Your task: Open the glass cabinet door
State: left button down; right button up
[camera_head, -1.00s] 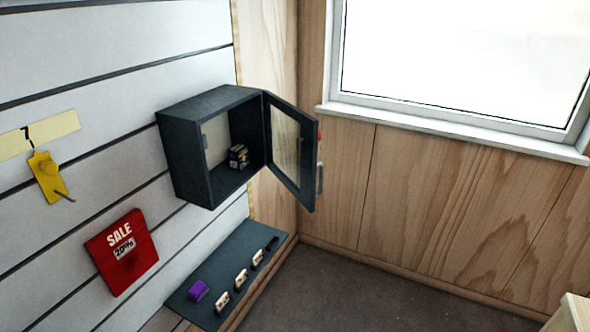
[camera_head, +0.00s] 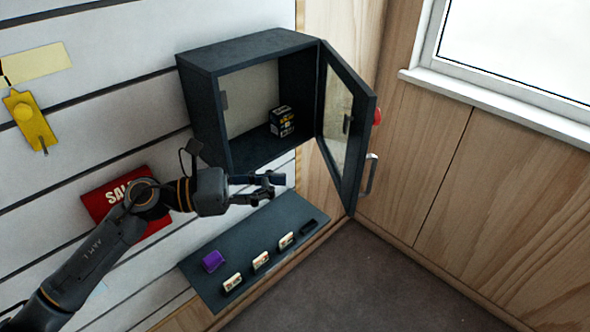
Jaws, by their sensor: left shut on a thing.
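The dark cabinet (camera_head: 194,101) is fixed to the slatted wall and its front is open. Its framed glass door (camera_head: 366,122) is swung wide out to the right, with a metal handle (camera_head: 370,174) near its free edge. My left gripper (camera_head: 277,186) is in front of and below the cabinet's opening, left of the door and apart from the handle. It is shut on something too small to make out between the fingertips. My right gripper is not in view.
A small dark box (camera_head: 282,121) stands inside the cabinet. Below is a dark shelf (camera_head: 235,250) with a purple block (camera_head: 213,261) and several small cards. A red sale sign (camera_head: 100,203) is partly behind my left arm. A window (camera_head: 520,45) is at right.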

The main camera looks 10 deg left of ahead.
aim_at(355, 173)
pick_arm(q)
jog(key=p+x, duration=0.5)
jog(key=x, duration=0.6)
jog(key=shift+w+d+r, duration=0.15)
jog(key=shift+d, duration=0.05)
jog(key=shift+w+d, duration=0.2)
jog(key=shift+d, duration=0.25)
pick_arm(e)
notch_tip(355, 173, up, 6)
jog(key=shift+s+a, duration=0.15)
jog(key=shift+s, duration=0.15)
pick_arm(q)
jog(key=shift+d, duration=0.15)
